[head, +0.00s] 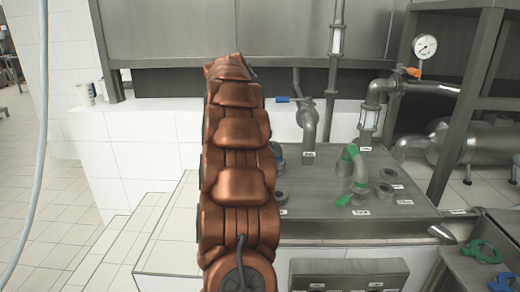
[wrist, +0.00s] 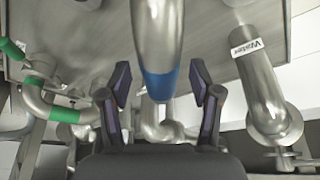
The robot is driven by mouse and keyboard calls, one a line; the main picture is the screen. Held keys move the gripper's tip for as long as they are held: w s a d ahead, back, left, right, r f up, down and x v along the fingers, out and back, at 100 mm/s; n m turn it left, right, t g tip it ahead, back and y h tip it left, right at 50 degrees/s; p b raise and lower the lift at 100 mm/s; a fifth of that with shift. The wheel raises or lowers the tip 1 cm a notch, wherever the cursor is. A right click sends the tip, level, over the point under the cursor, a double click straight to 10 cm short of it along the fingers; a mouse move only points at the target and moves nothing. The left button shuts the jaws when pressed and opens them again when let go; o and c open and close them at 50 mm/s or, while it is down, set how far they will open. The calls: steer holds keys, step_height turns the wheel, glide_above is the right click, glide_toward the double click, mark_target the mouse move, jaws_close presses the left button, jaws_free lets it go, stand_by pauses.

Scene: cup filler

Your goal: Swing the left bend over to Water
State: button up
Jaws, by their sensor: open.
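The left bend (wrist: 156,35) is a steel pipe with a blue band at its near end, in the upper middle of the wrist view. My gripper (wrist: 160,78) is open, with one dark finger on each side of the blue band and visible gaps between. In the head view my copper arm covers most of the left bend, and my gripper is hidden. A label reading Water (wrist: 247,47), turned upside down, sits beside a steel pipe (wrist: 268,105) at the right of the wrist view.
The green-banded bend (head: 355,172) stands right of my arm on the steel station top (head: 325,220); it also shows at the left of the wrist view (wrist: 48,105). A gauge (head: 425,46) and upright pipes stand behind. Green (head: 483,251) and blue clamp-like pieces lie at front right.

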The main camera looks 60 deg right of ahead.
steer(key=v, duration=1.1)
steer(key=shift+r, duration=0.2)
steer(key=shift+a, duration=0.2)
